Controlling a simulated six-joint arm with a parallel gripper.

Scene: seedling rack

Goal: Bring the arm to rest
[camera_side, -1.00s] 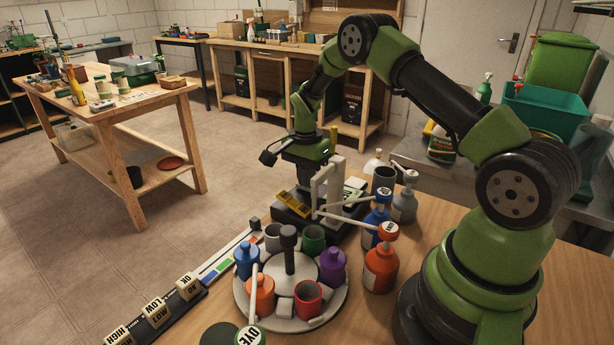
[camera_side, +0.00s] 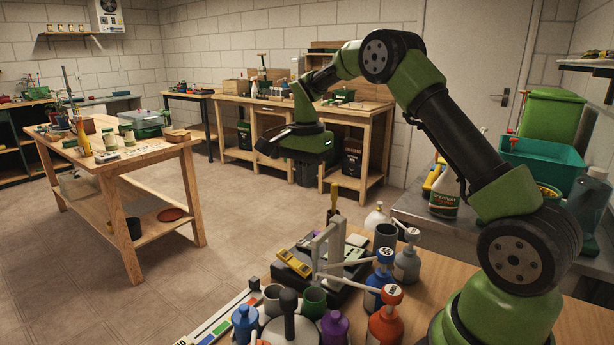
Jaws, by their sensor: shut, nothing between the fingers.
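My gripper (camera_side: 308,168) hangs in the air at the end of my green and black arm, above and behind the black device with the white frame (camera_side: 330,250). Its fingers are small and dark against the far bench; they are shut with nothing held. My arm is bent up and over from its base at the lower right. No object touches the gripper.
A round carousel (camera_side: 290,330) with cups and bottles is cut by the lower edge. A red-topped bottle (camera_side: 386,320) and a blue bottle (camera_side: 380,282) stand right of it. A wooden bench (camera_side: 125,160) stands left, beyond open floor. Green bins stand right.

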